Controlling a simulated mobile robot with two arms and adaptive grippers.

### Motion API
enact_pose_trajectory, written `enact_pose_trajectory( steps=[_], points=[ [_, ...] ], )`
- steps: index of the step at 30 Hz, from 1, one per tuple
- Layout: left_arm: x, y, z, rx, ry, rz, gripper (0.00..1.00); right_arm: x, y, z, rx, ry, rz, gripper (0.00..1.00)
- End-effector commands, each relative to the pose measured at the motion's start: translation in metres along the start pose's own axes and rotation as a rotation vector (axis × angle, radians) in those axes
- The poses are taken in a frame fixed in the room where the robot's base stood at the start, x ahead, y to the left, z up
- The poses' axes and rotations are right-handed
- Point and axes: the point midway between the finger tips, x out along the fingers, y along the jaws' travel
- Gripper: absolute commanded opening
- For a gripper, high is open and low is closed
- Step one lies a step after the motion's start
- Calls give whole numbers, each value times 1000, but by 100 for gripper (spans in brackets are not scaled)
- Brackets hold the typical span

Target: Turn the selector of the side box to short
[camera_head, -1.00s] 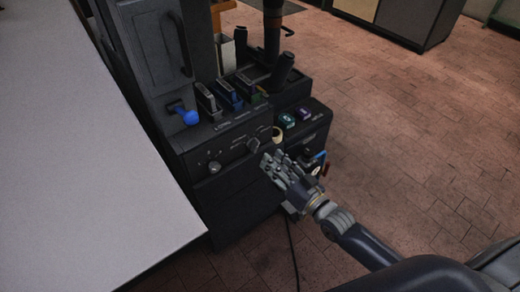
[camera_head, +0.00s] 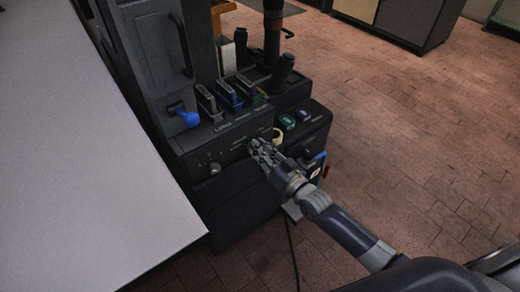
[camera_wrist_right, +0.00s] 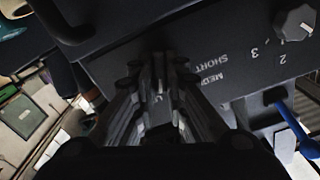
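The side box (camera_head: 232,205) is a dark cabinet with a front panel in the middle of the head view. My right gripper (camera_head: 258,147) reaches the right part of this panel, where the selector knob stood visible a second ago. The fingers now hide the selector. In the right wrist view the fingertips (camera_wrist_right: 158,68) point at the panel and lie close together. White lettering "SHORT" (camera_wrist_right: 210,59) and part of "MED" show just right of them. I cannot tell whether the fingers grip the knob. My left gripper is not in view.
A second round knob (camera_head: 214,168), with numbers around it, sits on the panel's left part. A blue-knobbed lever (camera_head: 188,118) and several upright levers stand above. A cream ring-like part (camera_head: 278,134) is close to my right gripper. A pale table (camera_head: 80,180) fills the left.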

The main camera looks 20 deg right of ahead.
Motion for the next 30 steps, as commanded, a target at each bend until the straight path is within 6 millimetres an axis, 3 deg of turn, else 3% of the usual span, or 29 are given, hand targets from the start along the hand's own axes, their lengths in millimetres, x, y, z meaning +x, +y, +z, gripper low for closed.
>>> enact_pose_trajectory(
  steps=[17, 30],
  points=[
    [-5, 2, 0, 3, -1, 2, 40, 0, -1, -1, -88, 0, 1, 0],
    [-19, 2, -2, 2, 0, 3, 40, 0, -3, 0, -460, -1, 1, 0]
  ],
)
